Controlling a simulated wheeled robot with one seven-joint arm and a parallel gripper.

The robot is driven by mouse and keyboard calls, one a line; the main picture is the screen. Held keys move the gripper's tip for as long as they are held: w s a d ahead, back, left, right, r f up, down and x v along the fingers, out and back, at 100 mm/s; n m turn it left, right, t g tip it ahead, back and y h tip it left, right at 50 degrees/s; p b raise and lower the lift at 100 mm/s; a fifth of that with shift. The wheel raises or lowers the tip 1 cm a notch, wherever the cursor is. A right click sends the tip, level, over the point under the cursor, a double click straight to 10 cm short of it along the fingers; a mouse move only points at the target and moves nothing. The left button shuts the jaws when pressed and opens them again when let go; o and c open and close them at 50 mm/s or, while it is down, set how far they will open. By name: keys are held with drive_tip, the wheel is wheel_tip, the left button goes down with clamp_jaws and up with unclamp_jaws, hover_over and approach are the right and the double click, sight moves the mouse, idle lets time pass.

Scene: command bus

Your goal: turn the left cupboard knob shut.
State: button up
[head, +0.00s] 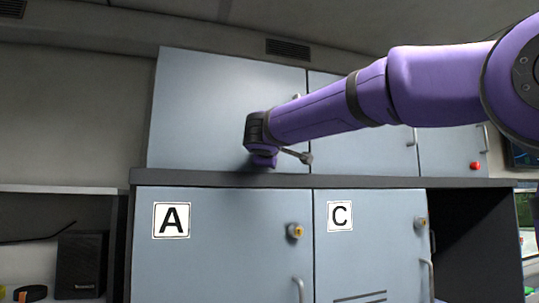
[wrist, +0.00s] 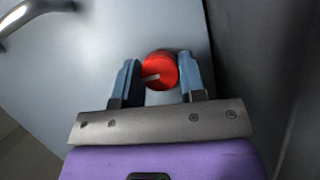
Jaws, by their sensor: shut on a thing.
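The left cupboard knob (wrist: 160,70) is round and red, with a pale pointer line aimed left in the wrist view. It sits on a blue-grey cupboard door (wrist: 100,40). My gripper (wrist: 158,73) has one blue finger on each side of the knob and is shut on it. In the head view my gripper (head: 263,160) is at the bottom right of the upper left cupboard door (head: 205,105). There it hides the knob. The door looks flush in its frame.
A second red knob (head: 475,166) is on the upper right door. A dark ledge (head: 330,182) runs just below my gripper. Lower doors marked A (head: 220,250) and C (head: 370,255) have yellow locks. A door handle (wrist: 35,12) shows in the wrist view.

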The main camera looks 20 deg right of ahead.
idle(0.5)
drive_tip(key=o, duration=0.9)
drive_tip(key=v, duration=1.1)
drive_tip(key=shift+w+f, duration=0.1)
